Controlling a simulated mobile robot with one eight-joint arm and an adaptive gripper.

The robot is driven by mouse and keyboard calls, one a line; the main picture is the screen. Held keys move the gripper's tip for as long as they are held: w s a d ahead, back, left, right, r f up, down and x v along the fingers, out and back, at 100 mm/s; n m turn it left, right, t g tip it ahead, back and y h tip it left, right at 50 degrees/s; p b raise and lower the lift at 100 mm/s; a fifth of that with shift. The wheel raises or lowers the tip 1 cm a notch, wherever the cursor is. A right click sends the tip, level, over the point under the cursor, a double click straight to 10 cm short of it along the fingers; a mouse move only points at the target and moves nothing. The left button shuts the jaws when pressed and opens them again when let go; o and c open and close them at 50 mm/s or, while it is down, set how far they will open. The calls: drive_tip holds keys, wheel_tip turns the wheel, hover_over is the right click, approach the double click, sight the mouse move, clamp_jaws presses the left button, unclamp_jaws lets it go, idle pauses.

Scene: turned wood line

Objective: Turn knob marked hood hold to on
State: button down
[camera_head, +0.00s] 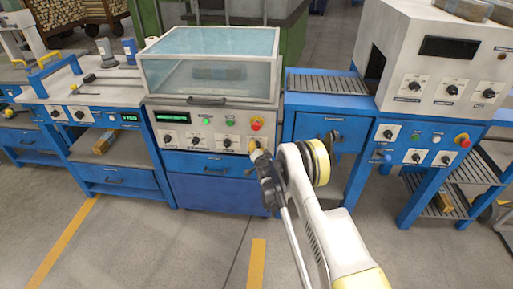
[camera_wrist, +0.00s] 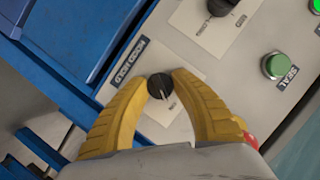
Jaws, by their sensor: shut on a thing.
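The hood hold knob (camera_wrist: 160,86) is a small round black knob with a white pointer line, on a white plate in the wrist view. The label "HOOD HOLD" (camera_wrist: 128,65) is printed beside it. The yellow fingers of my gripper (camera_wrist: 159,84) are closed around the knob, one tip on each side. Small lettering by the pointer's end is too small to read surely. In the head view my gripper (camera_head: 257,153) is at the lower right of the hooded machine's front panel (camera_head: 185,140) and hides the knob there.
A green seal button (camera_wrist: 275,66) and another black knob (camera_wrist: 222,5) are near in the wrist view. A red emergency button (camera_head: 256,124) sits just above my gripper. The clear hood (camera_head: 210,75) is down. A blue cabinet (camera_head: 325,130) stands to the right.

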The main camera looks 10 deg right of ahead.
drive_tip(key=c, duration=1)
unclamp_jaws()
drive_tip(key=shift+c, duration=0.2)
drive_tip(key=shift+s, duration=0.1)
drive_tip(key=v, duration=0.7)
drive_tip(key=shift+s+r, duration=0.1)
drive_tip(key=shift+s, duration=0.05)
